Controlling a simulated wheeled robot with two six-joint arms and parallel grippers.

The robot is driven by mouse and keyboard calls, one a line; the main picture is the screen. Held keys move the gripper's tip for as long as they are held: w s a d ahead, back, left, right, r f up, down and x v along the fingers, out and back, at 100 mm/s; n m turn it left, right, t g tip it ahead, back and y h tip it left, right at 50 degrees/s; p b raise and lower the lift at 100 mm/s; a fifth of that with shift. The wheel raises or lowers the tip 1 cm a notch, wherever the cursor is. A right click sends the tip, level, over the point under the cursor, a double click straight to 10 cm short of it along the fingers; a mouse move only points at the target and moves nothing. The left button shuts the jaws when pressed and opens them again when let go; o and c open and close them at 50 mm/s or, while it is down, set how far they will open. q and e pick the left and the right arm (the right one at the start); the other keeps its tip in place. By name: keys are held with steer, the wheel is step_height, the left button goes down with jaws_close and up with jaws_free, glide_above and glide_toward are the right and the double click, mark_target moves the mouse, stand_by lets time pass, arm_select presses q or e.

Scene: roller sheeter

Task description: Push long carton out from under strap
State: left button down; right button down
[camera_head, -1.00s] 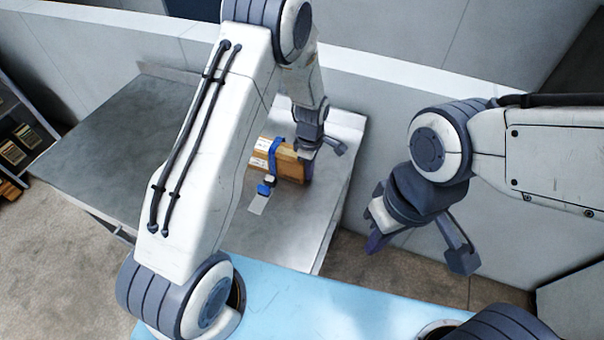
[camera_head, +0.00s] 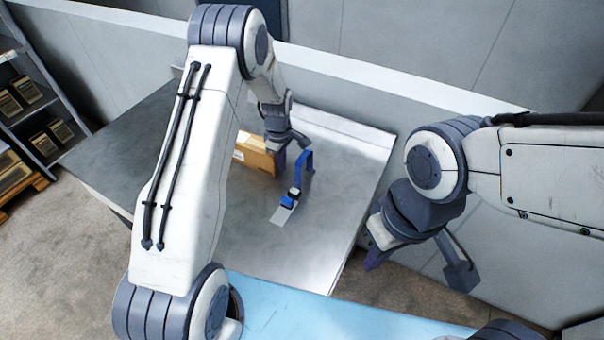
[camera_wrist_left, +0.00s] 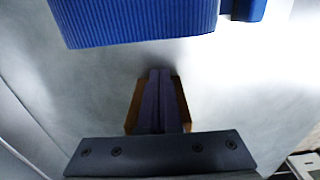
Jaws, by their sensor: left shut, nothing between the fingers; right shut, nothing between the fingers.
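The long brown carton (camera_head: 256,152) lies on the metal table, partly hidden behind my left arm. The blue strap (camera_head: 307,161) stands as an empty arch to the right of the carton's visible end, with its buckle (camera_head: 290,199) on the near side. My left gripper (camera_head: 275,151) is shut and empty at the carton's right end, between carton and strap. In the left wrist view its purple fingers (camera_wrist_left: 160,100) are together in front of the carton's brown end (camera_wrist_left: 184,105), and the strap (camera_wrist_left: 140,22) crosses the top. My right gripper (camera_head: 374,259) is shut and empty off the table's right side.
The metal table (camera_head: 345,150) is bare right of the strap. A low grey wall (camera_head: 370,105) runs behind it. A light blue surface (camera_head: 300,308) lies at the front. A shelf with several boxes (camera_head: 28,88) stands at the far left.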

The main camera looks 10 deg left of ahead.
mark_target(262, 157)
arm_select(q)
steer(key=a, duration=0.2)
steer(key=w+a, duration=0.1)
steer(key=a, duration=0.3)
steer(key=shift+w+a, duration=0.3)
steer(key=shift+a, duration=0.1)
steer(key=shift+d, duration=0.1)
steer(key=d, duration=0.2)
steer(key=s+d+r, duration=0.1)
steer(key=d, duration=0.1)
step_height(262, 157, up, 9)
steer(key=shift+a+r+b, duration=0.1)
steer(key=shift+b, duration=0.7)
steer(key=s+d+r+m, duration=0.4)
steer(key=s+d+m, duration=0.15)
steer(key=d, duration=0.25)
steer(key=s+d+r+m, duration=0.4)
steer(key=s+d+m, duration=0.1)
steer(key=s+d, duration=0.25)
steer(key=s+d+r+m, duration=0.1)
steer(key=s+d+m, duration=0.1)
steer(key=s+m, duration=0.4)
steer(key=s+d+r+m+h, duration=0.1)
steer(key=s+m, duration=0.5)
steer(key=s, duration=0.8)
steer(key=shift+s+d, duration=0.25)
steer(key=shift+d, duration=0.35)
